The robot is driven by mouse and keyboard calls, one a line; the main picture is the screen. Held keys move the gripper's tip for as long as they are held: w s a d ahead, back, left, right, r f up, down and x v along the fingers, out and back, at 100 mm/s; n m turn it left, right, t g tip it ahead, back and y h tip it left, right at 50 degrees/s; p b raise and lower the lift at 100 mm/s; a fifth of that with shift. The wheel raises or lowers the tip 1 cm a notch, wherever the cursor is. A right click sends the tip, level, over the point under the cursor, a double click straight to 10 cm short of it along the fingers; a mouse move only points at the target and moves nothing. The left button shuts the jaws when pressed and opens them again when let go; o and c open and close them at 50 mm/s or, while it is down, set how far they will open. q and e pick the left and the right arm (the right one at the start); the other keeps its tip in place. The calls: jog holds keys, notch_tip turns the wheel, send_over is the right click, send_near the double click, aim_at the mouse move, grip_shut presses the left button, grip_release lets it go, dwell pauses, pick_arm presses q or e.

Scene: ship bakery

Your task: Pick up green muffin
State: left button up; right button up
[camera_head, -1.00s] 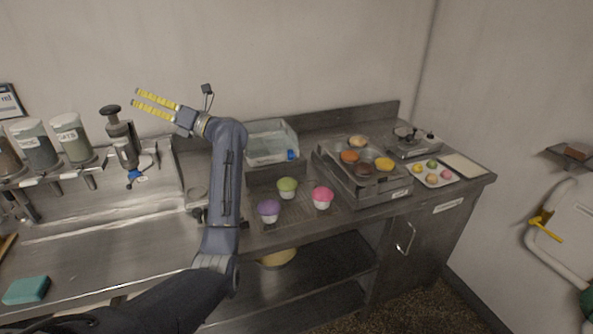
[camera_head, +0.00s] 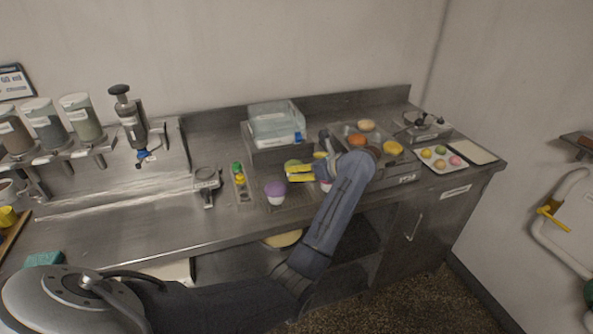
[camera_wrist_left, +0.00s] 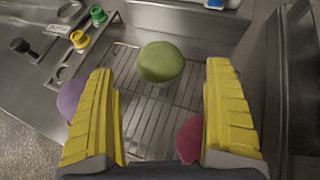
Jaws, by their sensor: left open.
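The green muffin (camera_wrist_left: 160,62) stands on a wire rack, ahead of and between my left gripper's open fingers in the left wrist view. In the head view the green muffin (camera_head: 291,164) is partly hidden behind the yellow fingers. My left gripper (camera_head: 303,172) is open, above the rack, and its fingers (camera_wrist_left: 161,120) do not appear to touch the green muffin. A purple muffin (camera_head: 275,190) stands to the left, partly behind the left finger in the wrist view. A pink muffin (camera_wrist_left: 190,139) is beside the right finger, mostly hidden in the head view. My right gripper is not in view.
A clear container (camera_head: 274,122) stands behind the muffins. A metal tray with several round baked goods (camera_head: 392,148) is at the right. A holder with green and yellow capped items (camera_head: 240,182) is left of the rack.

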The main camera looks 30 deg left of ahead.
pick_arm(q)
jog(key=shift+x, duration=3.05)
jog(key=shift+r, duration=0.1)
jog(key=c, duration=1.1)
